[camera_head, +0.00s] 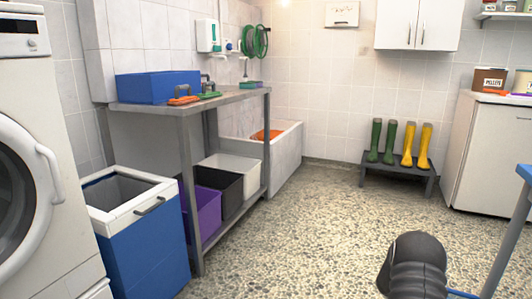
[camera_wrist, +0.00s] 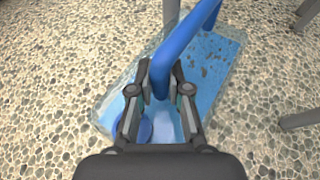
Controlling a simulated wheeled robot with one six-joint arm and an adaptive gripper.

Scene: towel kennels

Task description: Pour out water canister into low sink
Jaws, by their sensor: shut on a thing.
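The water canister (camera_wrist: 212,62) shows in the wrist view as a clear, blue-tinted box with a blue handle (camera_wrist: 188,40) and a round blue cap (camera_wrist: 140,128). My gripper (camera_wrist: 160,82) is shut on the handle, with a finger on each side. The pebbled floor lies below and around the canister; I cannot tell whether it touches the floor. The low sink (camera_head: 285,165) appears to be the low white basin against the back wall in the head view, with an orange thing (camera_head: 267,135) in it. The canister is not clearly visible in the head view.
A metal bench (camera_head: 232,97) with a blue tub (camera_head: 156,87) stands left of the basin, with bins below. A blue hamper (camera_head: 150,240) and washer (camera_head: 30,150) are nearer left. Boots stand on a dark rack (camera_head: 400,172). The middle floor (camera_head: 290,235) is clear.

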